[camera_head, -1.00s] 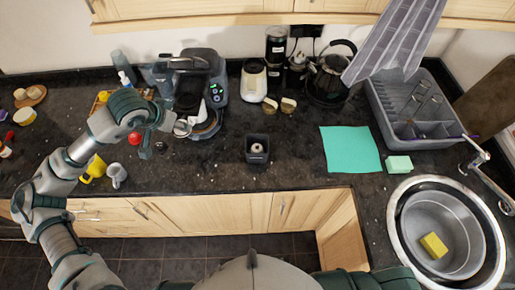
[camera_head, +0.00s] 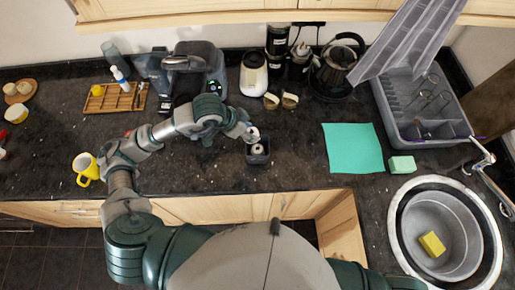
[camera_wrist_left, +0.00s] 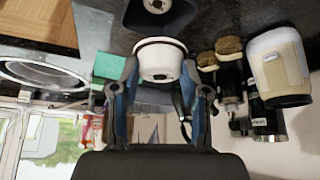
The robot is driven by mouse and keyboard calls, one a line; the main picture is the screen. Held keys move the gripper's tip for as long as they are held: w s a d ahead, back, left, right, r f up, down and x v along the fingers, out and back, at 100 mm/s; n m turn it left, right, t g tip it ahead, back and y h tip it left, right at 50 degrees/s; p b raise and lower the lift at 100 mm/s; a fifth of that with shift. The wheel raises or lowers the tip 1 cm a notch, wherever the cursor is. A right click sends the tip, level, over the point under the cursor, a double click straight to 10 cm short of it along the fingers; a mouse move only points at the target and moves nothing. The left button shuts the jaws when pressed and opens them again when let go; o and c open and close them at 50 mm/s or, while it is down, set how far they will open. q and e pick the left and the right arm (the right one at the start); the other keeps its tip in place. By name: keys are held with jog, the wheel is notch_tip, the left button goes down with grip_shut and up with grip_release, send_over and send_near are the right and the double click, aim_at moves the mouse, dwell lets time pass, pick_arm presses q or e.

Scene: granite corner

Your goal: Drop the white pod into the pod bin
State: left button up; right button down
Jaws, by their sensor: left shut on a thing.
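My left gripper (camera_head: 247,134) is shut on the white pod (camera_wrist_left: 161,52), which sits between the two fingers in the wrist view. In the head view the pod (camera_head: 253,132) is a small pale shape at the gripper's tip, at the back edge of the pod bin. The pod bin (camera_head: 258,159) is a small dark square container on the counter; a light round thing (camera_head: 258,149) shows inside it. In the wrist view the bin (camera_wrist_left: 184,15) is at the top, beyond the held pod. My right gripper is out of view.
The coffee machine (camera_head: 190,70) stands behind my left arm. Two small cups (camera_head: 281,101) and a white canister (camera_head: 254,74) stand behind the bin. A teal cloth (camera_head: 352,148) lies to its right. A yellow mug (camera_head: 86,168) is far left. Counter around the bin is clear.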

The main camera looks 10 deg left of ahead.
pick_arm(q)
jog(key=shift+w+f, duration=0.2)
jog(key=shift+f, duration=0.8)
jog(key=shift+d+f, duration=0.1)
jog(key=shift+f, duration=0.1)
jog(key=o, duration=1)
jog(key=shift+c, duration=0.2)
jog(key=shift+r, duration=0.1)
jog(key=v, duration=1.1)
jog(key=shift+s+a+r, duration=0.15)
jog(key=shift+a+r, duration=0.1)
jog(key=shift+r, duration=0.05)
